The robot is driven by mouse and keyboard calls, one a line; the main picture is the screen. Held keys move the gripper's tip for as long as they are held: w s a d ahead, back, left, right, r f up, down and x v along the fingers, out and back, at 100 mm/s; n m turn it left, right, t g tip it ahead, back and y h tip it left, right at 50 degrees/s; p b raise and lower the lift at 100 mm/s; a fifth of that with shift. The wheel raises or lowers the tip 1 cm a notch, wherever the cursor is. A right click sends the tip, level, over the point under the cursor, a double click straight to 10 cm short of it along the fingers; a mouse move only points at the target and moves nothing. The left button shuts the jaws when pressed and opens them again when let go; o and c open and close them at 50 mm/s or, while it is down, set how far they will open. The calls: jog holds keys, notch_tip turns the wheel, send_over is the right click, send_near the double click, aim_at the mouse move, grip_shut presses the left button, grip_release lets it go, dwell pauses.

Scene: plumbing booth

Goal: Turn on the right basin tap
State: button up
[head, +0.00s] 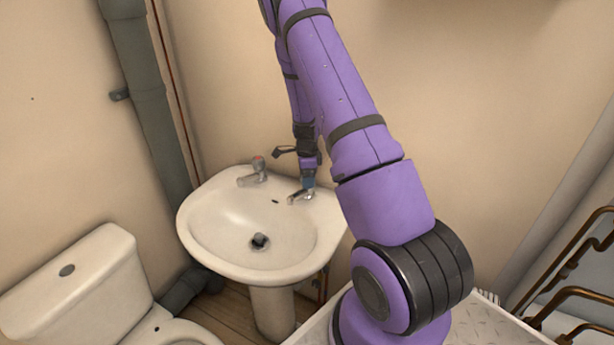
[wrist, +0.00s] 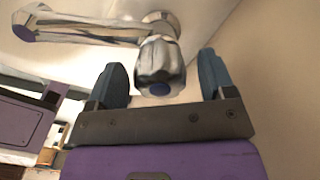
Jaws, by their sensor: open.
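The right basin tap (head: 299,197) is chrome and stands on the back right of the white basin (head: 205,215). In the wrist view its spout (wrist: 85,30) reaches to the left, and its fluted chrome knob (wrist: 160,62) has a blue-violet cap. My gripper (head: 308,184) is over this tap in the head view, covering its top. In the wrist view my gripper (wrist: 163,78) is open, with one blue finger on each side of the knob. Gaps show between the fingers and the knob, so no grip is visible.
The left tap (head: 252,178), with a red top, stands on the basin's back left. A toilet (head: 85,285) is at the lower left and a grey pipe (head: 145,95) runs up the wall. The wall is close behind the taps. Copper pipes (head: 575,290) are at the right.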

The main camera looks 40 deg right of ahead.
jog(key=c, duration=0.9)
